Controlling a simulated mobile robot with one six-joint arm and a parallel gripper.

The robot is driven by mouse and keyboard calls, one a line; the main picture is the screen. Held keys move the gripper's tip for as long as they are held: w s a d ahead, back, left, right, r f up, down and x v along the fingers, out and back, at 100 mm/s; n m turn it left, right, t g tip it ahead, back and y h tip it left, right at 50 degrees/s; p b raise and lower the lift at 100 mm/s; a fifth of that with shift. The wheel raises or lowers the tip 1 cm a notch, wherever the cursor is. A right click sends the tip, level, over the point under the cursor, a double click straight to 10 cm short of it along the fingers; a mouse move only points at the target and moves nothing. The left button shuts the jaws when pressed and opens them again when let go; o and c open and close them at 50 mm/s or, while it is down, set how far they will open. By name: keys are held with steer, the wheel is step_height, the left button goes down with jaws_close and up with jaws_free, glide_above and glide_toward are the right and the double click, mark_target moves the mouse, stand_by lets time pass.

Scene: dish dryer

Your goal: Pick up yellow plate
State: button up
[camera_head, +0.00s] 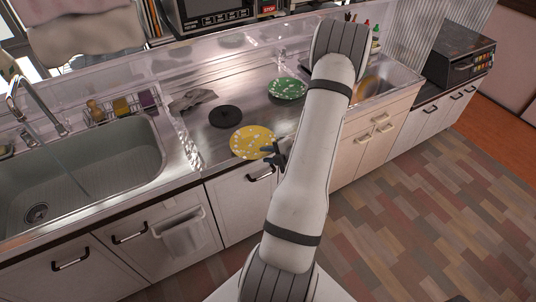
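The yellow plate (250,141), with a pale pattern, lies flat on the metal counter near its front edge. My gripper (268,151) is at the right edge of the plate, seen small and dark. Part of the gripper is hidden behind my white arm. I cannot tell whether its fingers touch the plate or whether they are open or shut.
A green plate (287,88) lies behind and to the right on the counter (225,85). A dark round disc (225,116) and a grey cloth (192,99) are behind the yellow plate. A sink (85,175) with a faucet (35,105) is at left.

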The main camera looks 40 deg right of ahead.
steer(key=v, duration=0.7)
steer(key=shift+s+r, duration=0.2)
steer(key=shift+s, duration=0.15)
